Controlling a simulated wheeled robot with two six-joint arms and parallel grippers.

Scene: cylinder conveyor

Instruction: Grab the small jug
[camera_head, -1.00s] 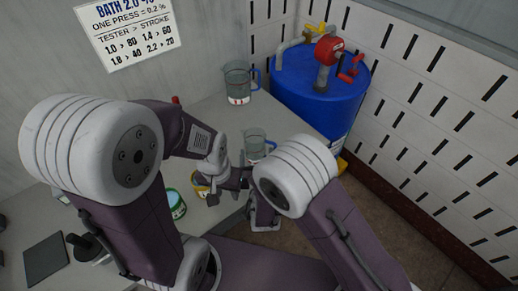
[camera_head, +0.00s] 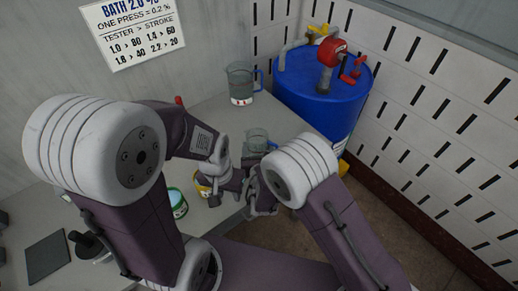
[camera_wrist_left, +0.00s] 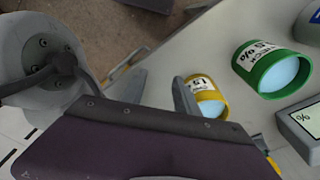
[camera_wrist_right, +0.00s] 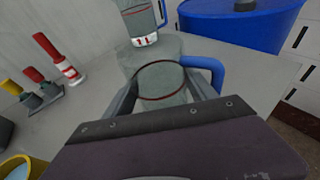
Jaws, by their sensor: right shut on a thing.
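The small jug (camera_head: 257,143) is clear, with a blue handle, and stands upright on the grey bench near its right edge. In the right wrist view the small jug (camera_wrist_right: 160,88) sits between the fingers of my right gripper (camera_wrist_right: 164,88), which is shut on its body; the blue handle points right. In the head view the right gripper is largely hidden behind its own arm. My left gripper (camera_wrist_left: 158,88) is open and empty, its fingers apart beside a yellow tin (camera_wrist_left: 208,97). In the head view my left gripper (camera_head: 213,193) is low by that tin.
A larger jug (camera_head: 240,84) marked 1L stands behind the small jug, close to a blue drum (camera_head: 322,88) with a red pump. A green tin (camera_head: 177,204) stands left of the yellow one. Red and yellow capped items (camera_wrist_right: 62,68) stand on the bench. A slotted white wall bounds the right.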

